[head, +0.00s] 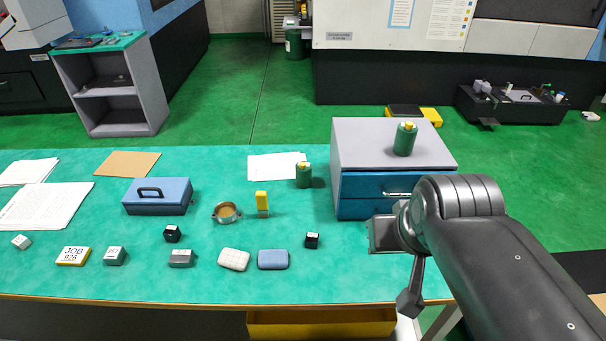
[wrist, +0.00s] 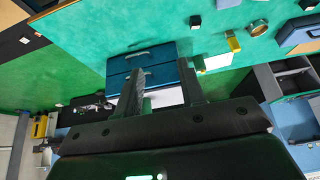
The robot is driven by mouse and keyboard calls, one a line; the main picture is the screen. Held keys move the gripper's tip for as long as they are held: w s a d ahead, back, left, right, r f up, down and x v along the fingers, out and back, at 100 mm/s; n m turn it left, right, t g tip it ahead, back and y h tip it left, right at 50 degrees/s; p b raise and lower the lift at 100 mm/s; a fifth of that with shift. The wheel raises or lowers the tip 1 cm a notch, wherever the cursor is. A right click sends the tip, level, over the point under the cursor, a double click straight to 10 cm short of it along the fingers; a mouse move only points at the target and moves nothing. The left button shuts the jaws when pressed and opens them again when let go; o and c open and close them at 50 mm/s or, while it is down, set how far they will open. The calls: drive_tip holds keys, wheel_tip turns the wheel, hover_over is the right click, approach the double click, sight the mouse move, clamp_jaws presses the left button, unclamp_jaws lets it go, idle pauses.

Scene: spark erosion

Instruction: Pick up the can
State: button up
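Two green cans with yellow caps are near me. One can (head: 404,140) stands upright on top of the grey cabinet (head: 365,150) with blue drawers. The other can (head: 304,176) stands on the turquoise table just left of that cabinet. My gripper (head: 384,235) is in front of the cabinet, apart from both cans, and partly hidden by my own arm. In the wrist view my gripper (wrist: 163,88) has its two fingers spread with nothing held between them. The blue drawers (wrist: 150,60) show beyond the fingers. I cannot clearly make out either can there.
On the table are a blue box (head: 158,197) with a handle, a brass ring (head: 227,212), a yellow-topped item (head: 262,203), papers (head: 45,207) and several small blocks. A yellow drawer (head: 320,323) shows below the front edge. Bare table lies between these items.

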drive_tip(key=o, duration=0.9)
drive_tip(key=shift+r, duration=0.1)
